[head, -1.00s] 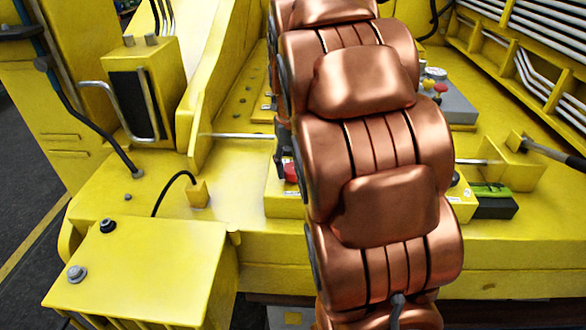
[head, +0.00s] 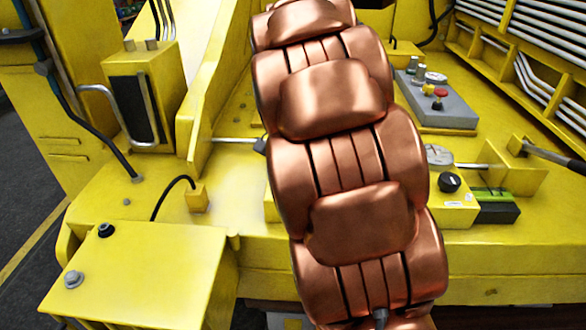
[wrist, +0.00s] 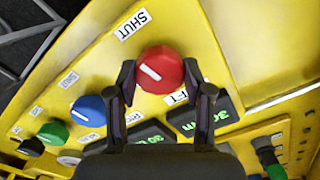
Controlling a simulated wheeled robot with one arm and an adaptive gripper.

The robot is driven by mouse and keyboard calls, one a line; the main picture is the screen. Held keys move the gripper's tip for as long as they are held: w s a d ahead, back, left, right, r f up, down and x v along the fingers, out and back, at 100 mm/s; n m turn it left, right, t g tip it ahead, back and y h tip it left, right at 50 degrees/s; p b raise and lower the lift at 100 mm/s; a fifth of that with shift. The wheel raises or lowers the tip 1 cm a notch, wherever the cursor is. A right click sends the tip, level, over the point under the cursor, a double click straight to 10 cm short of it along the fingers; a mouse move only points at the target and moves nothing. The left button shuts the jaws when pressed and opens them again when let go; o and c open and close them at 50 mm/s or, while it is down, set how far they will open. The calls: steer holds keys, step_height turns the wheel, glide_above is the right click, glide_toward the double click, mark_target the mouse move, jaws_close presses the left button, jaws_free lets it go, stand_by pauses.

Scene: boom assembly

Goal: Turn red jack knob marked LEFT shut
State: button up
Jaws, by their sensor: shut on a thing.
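The red knob (wrist: 163,66) is in the upper middle of the wrist view, on a tilted yellow panel (wrist: 215,65). A short white line marks its face. A label (wrist: 180,96) ending in "FT" shows below it, its start hidden by my finger. A "SHUT" label (wrist: 134,24) is above and left, and the white line does not point straight at it. My gripper (wrist: 159,71) has one finger on each side of the red knob and is shut on it. In the head view my copper arm hides the gripper and this knob.
A blue knob (wrist: 88,111), a green knob (wrist: 53,133) and a black knob (wrist: 31,147) run down-left on the panel. Lit green displays (wrist: 203,118) sit close below my fingers. A grey control box (head: 437,103) stands right of my arm.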

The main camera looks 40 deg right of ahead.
steer(key=shift+m, duration=1.1)
steer(key=o, duration=1.2)
steer(key=shift+c, duration=0.2)
steer(key=shift+r, duration=0.1)
step_height(320, 180, up, 12)
